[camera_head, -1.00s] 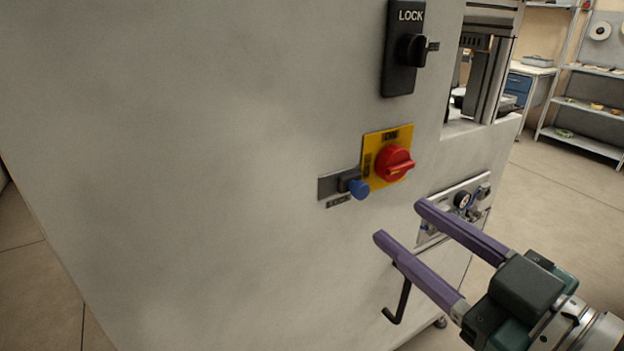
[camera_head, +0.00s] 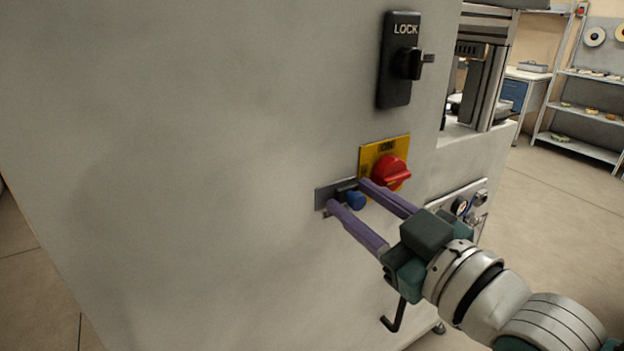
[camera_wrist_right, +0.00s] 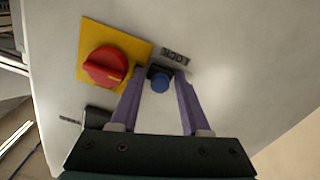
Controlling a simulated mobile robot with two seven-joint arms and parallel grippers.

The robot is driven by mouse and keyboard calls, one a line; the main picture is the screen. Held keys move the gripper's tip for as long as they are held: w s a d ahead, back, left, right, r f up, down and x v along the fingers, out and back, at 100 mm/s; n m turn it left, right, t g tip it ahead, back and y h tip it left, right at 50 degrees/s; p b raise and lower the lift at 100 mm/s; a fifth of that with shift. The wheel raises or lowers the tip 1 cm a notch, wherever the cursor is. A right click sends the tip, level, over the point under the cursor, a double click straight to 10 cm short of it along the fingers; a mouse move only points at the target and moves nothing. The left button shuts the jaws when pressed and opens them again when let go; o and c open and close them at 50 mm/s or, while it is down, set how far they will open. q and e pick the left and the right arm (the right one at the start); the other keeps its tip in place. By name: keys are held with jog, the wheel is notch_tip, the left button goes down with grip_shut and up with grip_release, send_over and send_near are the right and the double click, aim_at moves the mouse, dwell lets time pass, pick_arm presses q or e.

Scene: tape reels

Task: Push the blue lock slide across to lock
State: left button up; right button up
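The blue lock slide knob (camera_head: 355,201) sits on a grey plate (camera_head: 322,197) on the side of a light grey machine cabinet. My right gripper (camera_head: 347,193) is at the plate with its purple fingers open, one on each side of the knob. In the right wrist view the blue knob (camera_wrist_right: 160,83) lies between the two fingertips (camera_wrist_right: 160,76), with a small gap visible on both sides. A label by it there appears to read LOCK. My left gripper is not in view.
A red rotary switch (camera_head: 390,172) on a yellow plate (camera_head: 397,146) is just above and right of the knob, close to the fingers. A black LOCK panel (camera_head: 397,88) is higher up. A black hook (camera_head: 394,318) hangs below. Bare cabinet wall lies left.

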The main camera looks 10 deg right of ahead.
grip_shut()
dwell(1.1)
